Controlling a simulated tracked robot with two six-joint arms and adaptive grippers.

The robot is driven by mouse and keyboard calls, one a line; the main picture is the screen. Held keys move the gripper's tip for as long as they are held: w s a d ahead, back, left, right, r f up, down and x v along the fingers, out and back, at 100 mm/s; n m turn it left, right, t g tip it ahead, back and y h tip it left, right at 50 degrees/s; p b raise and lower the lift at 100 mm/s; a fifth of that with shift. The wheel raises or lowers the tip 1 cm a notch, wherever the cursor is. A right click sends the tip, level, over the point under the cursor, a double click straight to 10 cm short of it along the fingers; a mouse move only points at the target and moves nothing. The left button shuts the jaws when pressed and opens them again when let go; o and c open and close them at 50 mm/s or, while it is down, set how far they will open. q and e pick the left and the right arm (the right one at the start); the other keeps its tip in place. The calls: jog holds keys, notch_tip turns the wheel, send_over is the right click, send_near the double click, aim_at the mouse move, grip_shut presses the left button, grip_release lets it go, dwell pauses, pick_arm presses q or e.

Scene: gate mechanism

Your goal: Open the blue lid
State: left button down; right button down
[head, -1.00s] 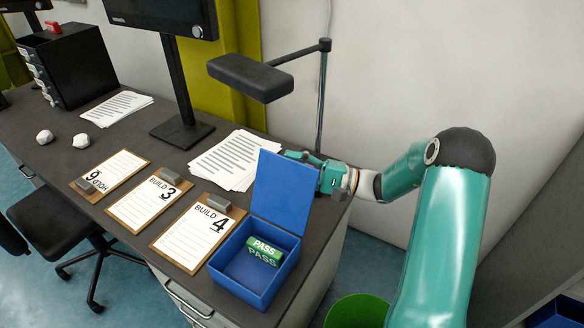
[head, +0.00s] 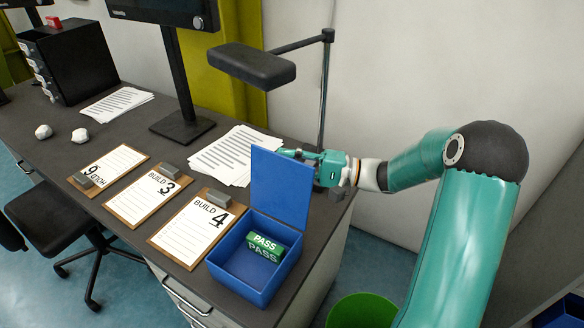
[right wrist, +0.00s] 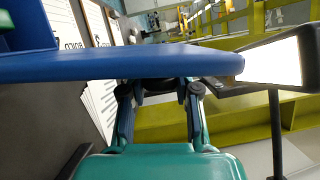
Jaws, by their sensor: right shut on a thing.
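The blue lid (head: 281,187) stands raised and roughly upright along the back edge of its blue box (head: 238,284) at the table's front right. The open box holds a green block marked PASS (head: 265,246). My right gripper (head: 296,153) reaches in from the right behind the lid, its fingertips partly hidden by the lid's edge. In the right wrist view the lid (right wrist: 90,66) crosses the picture as a flat plate, with the fingers (right wrist: 160,88) reaching up behind it. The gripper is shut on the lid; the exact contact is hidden. My left gripper is not in view.
Clipboards, the nearest marked BUILD 4 (head: 196,228), lie left of the box. Papers (head: 222,158), a monitor stand (head: 183,127) and a dark lamp (head: 252,66) stand behind. A green bin (head: 362,312) is on the floor at the right.

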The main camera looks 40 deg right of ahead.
jog(key=shift+s+a+f, duration=0.1)
jog(key=shift+a, duration=0.25)
jog(key=c, duration=0.8)
grip_release()
jog(key=shift+d, duration=0.1)
jog(key=shift+c, duration=0.2)
jog(key=shift+s+d, duration=0.1)
jog(key=v, duration=1.1)
jog(key=shift+s+d, duration=0.2)
jog(key=shift+s, duration=0.1)
